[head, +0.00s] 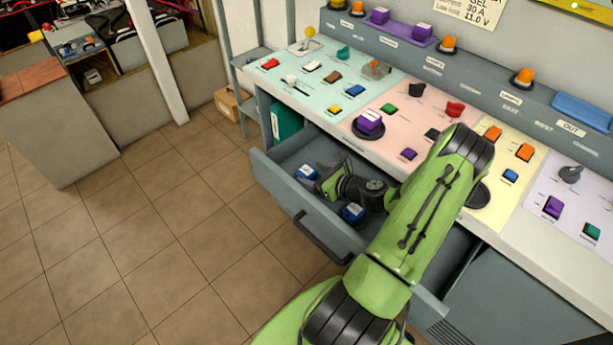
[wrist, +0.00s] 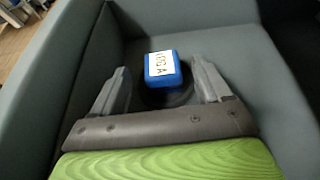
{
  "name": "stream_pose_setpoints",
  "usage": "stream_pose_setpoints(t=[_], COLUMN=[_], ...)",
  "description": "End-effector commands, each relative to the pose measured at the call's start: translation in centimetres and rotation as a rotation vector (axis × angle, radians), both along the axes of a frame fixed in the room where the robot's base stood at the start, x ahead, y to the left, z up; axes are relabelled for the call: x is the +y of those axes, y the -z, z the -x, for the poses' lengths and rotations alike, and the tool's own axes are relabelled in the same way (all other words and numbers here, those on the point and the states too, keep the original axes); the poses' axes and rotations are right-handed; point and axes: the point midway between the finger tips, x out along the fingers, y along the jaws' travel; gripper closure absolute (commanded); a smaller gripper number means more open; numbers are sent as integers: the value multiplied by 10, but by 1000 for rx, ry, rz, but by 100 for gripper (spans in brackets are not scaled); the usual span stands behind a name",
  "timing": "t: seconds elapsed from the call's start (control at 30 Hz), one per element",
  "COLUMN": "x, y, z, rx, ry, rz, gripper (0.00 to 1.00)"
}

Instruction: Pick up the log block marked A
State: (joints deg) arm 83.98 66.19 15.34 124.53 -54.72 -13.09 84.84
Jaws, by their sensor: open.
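The blue block with a white label reading LOG A (wrist: 162,69) sits on a dark round base inside the open drawer. In the wrist view it lies between and slightly beyond my gripper's two fingertips, apart from both. In the head view a blue block (head: 307,172) at the drawer's left, just past my gripper (head: 322,183), appears to be the same one. A second blue block (head: 352,212) lies in the drawer nearer its front, beside my wrist; its label is unreadable. My gripper is open and empty, reaching down into the drawer.
The grey drawer (head: 278,190) is pulled out, with its walls close around my gripper. Above it is a console with coloured panels, many buttons and blocks (head: 369,122). A cardboard box (head: 232,103) stands on the floor. The tiled floor at left is clear.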

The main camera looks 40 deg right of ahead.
Motion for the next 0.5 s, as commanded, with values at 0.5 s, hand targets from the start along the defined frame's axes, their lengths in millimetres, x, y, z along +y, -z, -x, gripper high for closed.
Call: stream_pose_setpoints(t=[0.5], x=[0], y=[14], z=[-33], rx=[-1], ry=[-2], rz=[-1], gripper=[37])
